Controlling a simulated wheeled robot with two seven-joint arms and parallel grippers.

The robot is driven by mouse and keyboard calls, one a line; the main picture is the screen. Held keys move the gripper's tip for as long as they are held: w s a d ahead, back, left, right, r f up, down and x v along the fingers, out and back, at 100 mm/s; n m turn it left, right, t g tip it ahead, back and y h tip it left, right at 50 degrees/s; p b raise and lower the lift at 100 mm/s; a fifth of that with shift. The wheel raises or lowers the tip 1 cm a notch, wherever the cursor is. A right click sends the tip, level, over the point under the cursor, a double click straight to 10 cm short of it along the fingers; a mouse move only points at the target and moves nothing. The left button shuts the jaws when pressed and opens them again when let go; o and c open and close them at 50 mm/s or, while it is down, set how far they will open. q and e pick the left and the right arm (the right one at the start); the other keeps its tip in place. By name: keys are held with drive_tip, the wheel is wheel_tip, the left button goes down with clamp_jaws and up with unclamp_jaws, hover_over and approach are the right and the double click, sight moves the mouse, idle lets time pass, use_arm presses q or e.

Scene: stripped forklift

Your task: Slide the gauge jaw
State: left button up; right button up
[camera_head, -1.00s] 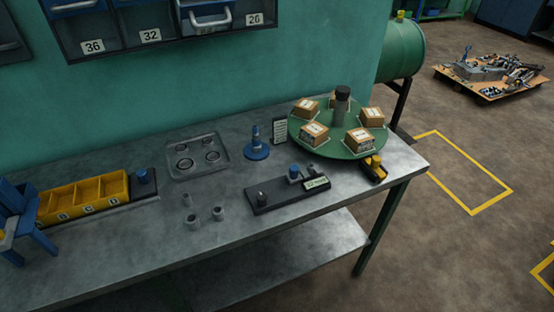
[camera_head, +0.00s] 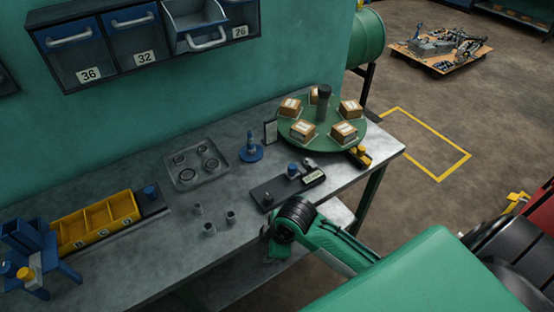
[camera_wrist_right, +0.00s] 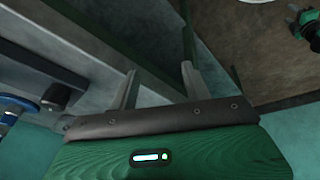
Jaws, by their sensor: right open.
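The gauge (camera_head: 285,192) lies on the bench in the head view, a dark flat base with a small post at its near left end. A blue knob and a label sit toward its right end; I cannot tell exactly which part is the jaw. My right arm comes in from the lower right, and its wrist is at the bench's front edge, just in front of the gauge. In the right wrist view my right gripper (camera_wrist_right: 157,75) has its two fingers apart with nothing between them. It is not touching the gauge. My left gripper is not in view.
Several small grey rings (camera_head: 210,229) stand left of the gauge. A green turntable (camera_head: 322,145) with several boxes is behind it, and a yellow-black object (camera_head: 360,156) to its right. A blue spindle (camera_head: 250,150), tray (camera_head: 184,185) and yellow bins (camera_head: 75,237) stand farther left.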

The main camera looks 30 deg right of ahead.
drive_tip(key=w+r+n, duration=0.1)
drive_tip(key=w, duration=0.1)
drive_tip(key=w+d+r+n, duration=0.1)
drive_tip(key=w+n, duration=0.1)
drive_tip(key=w+d+r+n+g, duration=0.1)
drive_tip(key=w+n, duration=0.1)
drive_tip(key=shift+w, duration=0.4)
drive_tip(key=w+d+r+n, duration=0.2)
drive_tip(key=w, duration=0.1)
drive_tip(key=w+d+r+n+h, duration=0.1)
drive_tip(key=shift+w+d+r+n+g, duration=0.15)
drive_tip(key=shift+w+r+n+g, duration=0.1)
drive_tip(key=shift+n+g, duration=0.05)
drive_tip(key=w+d+r+n+h, duration=0.1)
drive_tip(key=w+d+r+n, duration=0.25)
drive_tip(key=d+r, duration=0.2)
drive_tip(key=n+g, duration=0.1)
drive_tip(key=n, duration=0.1)
approach(292, 166)
drive_tip(key=shift+m, duration=0.25)
drive_tip(key=f+p, duration=0.2)
drive_tip(key=f, duration=0.1)
drive_tip(key=f+p, duration=0.2)
drive_tip(key=f, duration=0.2)
drive_tip(key=shift+w+f, duration=0.2)
drive_tip(key=shift+f, duration=0.6)
clamp_jaws()
